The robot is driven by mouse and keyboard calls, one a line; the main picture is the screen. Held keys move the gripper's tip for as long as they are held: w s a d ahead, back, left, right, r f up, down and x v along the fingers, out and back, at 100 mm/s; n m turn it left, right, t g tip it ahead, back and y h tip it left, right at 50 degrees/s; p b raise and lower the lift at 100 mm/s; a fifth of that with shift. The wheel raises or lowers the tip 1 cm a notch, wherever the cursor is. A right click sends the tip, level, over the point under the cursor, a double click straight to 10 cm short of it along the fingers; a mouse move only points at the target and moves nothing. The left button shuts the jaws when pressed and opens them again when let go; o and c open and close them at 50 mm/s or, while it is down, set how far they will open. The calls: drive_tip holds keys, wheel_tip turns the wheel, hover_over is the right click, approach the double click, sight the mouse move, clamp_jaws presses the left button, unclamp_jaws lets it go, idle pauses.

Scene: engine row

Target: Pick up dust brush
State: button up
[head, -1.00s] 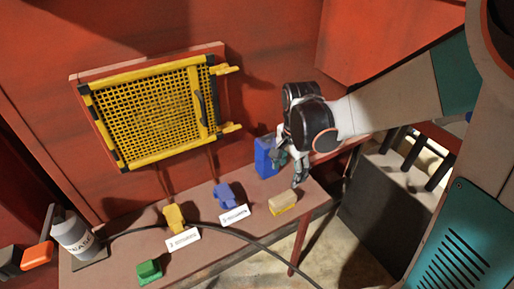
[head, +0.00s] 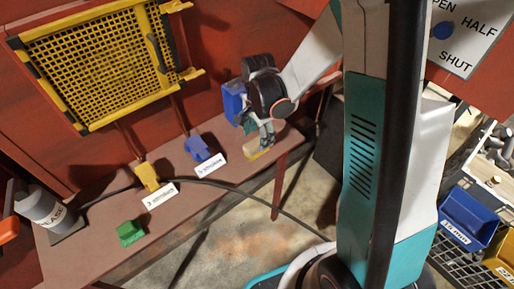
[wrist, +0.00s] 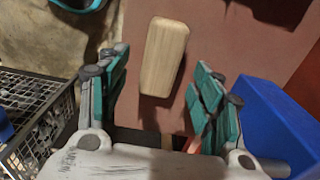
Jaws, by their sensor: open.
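The dust brush has a pale wooden back and a yellowish lower edge. It lies near the right end of the brown bench in the head view (head: 260,153). In the wrist view the brush (wrist: 164,57) shows as a rounded wooden block, upper middle, lying lengthwise between the lines of the two fingers. My gripper (head: 267,138) hangs just over the brush, pointing down, and hides part of it. In the wrist view my gripper (wrist: 156,92) is open and empty, with teal finger pads on either side. Contact with the brush cannot be told.
A blue bin (head: 233,102) stands close beside my gripper, and close to the right finger in the wrist view (wrist: 262,125). Blue (head: 200,149), yellow (head: 147,175) and green (head: 130,233) items sit along the bench (head: 95,238). A black cable (head: 230,187) crosses it.

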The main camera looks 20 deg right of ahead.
sight(257, 142)
drive_tip(key=f+b, duration=0.2)
drive_tip(key=f, duration=0.3)
drive_tip(key=shift+a, duration=0.2)
drive_tip(key=shift+r, duration=0.1)
drive_tip(key=c, duration=1.2)
drive_tip(key=shift+r, duration=0.1)
wheel_tip(257, 142, up, 20)
drive_tip(key=p, duration=0.7)
